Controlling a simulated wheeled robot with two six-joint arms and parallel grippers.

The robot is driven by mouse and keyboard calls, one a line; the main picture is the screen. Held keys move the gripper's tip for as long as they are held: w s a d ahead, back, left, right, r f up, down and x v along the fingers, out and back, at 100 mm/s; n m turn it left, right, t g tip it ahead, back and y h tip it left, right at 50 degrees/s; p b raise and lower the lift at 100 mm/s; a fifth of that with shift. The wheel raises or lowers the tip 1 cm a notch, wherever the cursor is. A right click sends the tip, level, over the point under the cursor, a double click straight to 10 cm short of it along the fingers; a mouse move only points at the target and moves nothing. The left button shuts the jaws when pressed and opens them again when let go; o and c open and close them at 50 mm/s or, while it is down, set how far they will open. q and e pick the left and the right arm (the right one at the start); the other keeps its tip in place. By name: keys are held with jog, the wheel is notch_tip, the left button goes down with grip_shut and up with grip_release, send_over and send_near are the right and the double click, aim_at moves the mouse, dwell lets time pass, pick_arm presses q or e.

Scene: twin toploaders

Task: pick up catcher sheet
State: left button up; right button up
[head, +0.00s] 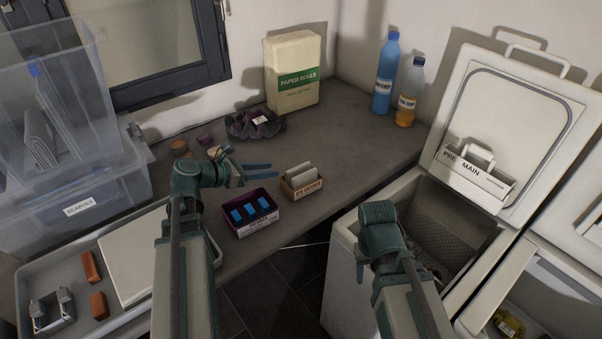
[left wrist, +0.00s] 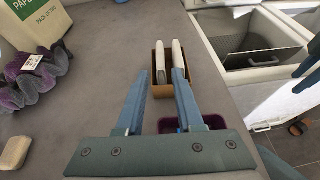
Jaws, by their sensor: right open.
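Two pale sheets stand upright in a small tan box (head: 302,188) with a printed label on the table; I take these as the catcher sheets (head: 300,174). The left wrist view shows the sheets (left wrist: 161,62) and box (left wrist: 162,91) just ahead, between and beyond the fingertips. My left gripper (head: 258,171) is open and empty, left of the box in the head view, its blue fingers (left wrist: 160,78) apart. My right gripper (head: 372,258) is over the front edge of the open white machine, its fingers mostly hidden by its own wrist.
A purple box (head: 258,225) of blue tablets stands beside the tan box. A purple scrunchie (head: 255,122), paper rolls pack (head: 293,72) and two bottles (head: 387,73) stand behind. The open toploader (head: 345,255) is at right, a tray (head: 50,270) at left.

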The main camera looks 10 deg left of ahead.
aim_at(295, 168)
pick_arm(q)
jog(key=b+x, duration=0.2)
jog(key=x, duration=0.6)
jog(key=shift+f+b, duration=0.2)
jog(key=shift+b, duration=0.2)
jog(key=b+x, duration=0.2)
jog(key=x, duration=0.3)
jog(key=shift+w+d+f, duration=0.1)
jog(key=shift+f, duration=0.05)
grip_shut()
